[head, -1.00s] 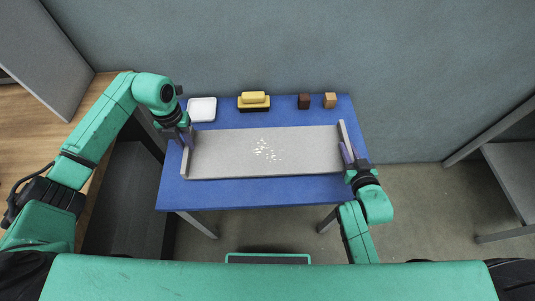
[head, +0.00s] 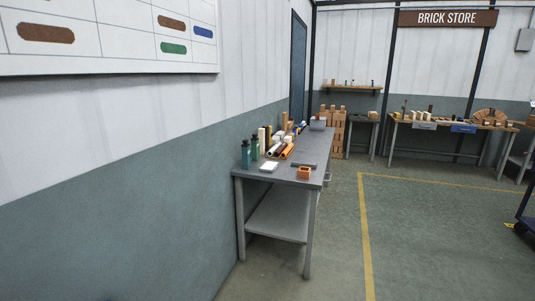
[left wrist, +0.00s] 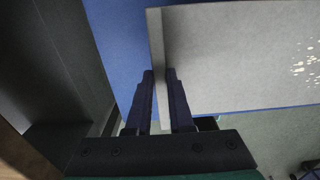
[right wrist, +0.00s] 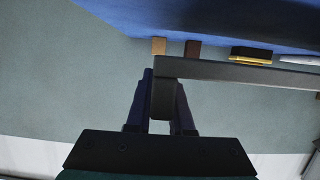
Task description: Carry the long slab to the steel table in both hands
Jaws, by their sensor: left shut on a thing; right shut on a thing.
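The long grey slab (left wrist: 240,60) has a raised end lip and pale specks on its face. In the left wrist view my left gripper (left wrist: 160,78) is shut on the slab's end lip, one finger on each side. In the right wrist view my right gripper (right wrist: 163,82) is shut on the other end of the slab (right wrist: 230,71). In the head view the steel table (head: 290,172) stands along the wall, with a lower shelf. Neither gripper nor the slab shows in the head view.
The steel table holds bottles (head: 246,154), an orange piece (head: 304,172) and several other items. Floor right of it is open, with a yellow line (head: 366,230).

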